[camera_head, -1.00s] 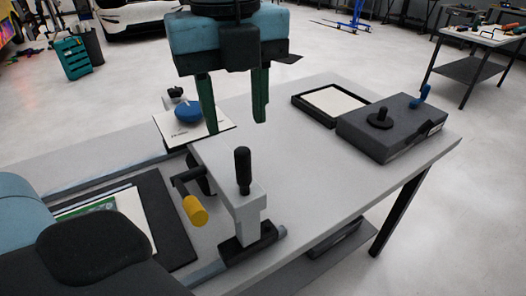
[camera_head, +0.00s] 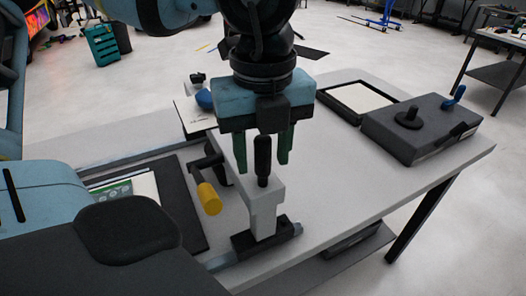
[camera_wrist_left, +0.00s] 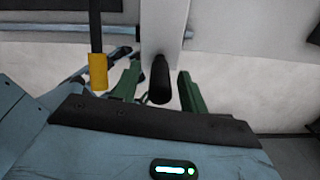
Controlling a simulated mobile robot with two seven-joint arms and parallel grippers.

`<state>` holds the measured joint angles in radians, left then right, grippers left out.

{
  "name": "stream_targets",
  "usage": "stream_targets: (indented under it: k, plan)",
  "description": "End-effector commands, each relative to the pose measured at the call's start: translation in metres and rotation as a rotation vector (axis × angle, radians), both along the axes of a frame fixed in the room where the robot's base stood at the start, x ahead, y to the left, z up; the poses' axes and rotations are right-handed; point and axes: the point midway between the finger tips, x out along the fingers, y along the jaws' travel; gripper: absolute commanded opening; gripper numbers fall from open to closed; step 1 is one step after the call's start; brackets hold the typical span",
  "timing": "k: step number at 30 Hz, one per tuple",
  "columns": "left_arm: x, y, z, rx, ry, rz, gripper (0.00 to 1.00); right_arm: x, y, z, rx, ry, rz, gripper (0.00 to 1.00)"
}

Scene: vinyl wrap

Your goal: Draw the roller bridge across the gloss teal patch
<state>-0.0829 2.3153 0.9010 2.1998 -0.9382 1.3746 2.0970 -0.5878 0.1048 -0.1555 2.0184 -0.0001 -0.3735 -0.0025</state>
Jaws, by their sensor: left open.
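The roller bridge (camera_head: 264,205) is a light grey block on a black foot, with an upright black handle (camera_head: 262,162) on top. A yellow cylinder (camera_head: 209,199) on a black arm sticks out to its left. My left gripper (camera_head: 262,158) points down, open, its green fingers on either side of the handle in the head view. In the left wrist view the handle (camera_wrist_left: 160,82) also lies between the two fingers, with gaps on both sides. A dark board (camera_head: 180,205) at left carries sheets with a green area (camera_head: 112,190); I cannot tell whether this is the teal patch. My right gripper is not in view.
A blue knob (camera_head: 204,98) sits by a white card behind the bridge. A black-rimmed tray (camera_head: 330,97) and a dark grey box (camera_head: 420,130) with a black knob stand at the table's far right. The grey tabletop (camera_head: 350,185) right of the bridge is clear.

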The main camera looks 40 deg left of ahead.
Motion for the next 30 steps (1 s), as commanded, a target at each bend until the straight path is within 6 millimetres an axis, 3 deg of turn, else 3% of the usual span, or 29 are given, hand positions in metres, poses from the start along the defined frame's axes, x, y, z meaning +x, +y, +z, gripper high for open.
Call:
stream_targets:
  k: [11,21,30]
  plan:
    - [-0.0001,0.0,-0.0074,-0.001,-0.001,0.001,0.43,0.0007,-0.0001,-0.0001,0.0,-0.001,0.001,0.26]
    - [-0.0001,0.0,-0.0072,0.0,0.0,0.0,0.01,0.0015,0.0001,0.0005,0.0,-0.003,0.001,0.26]
    - [-0.0002,0.0009,-0.007,0.0,0.0,0.001,0.0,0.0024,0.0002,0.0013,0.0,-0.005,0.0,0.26]
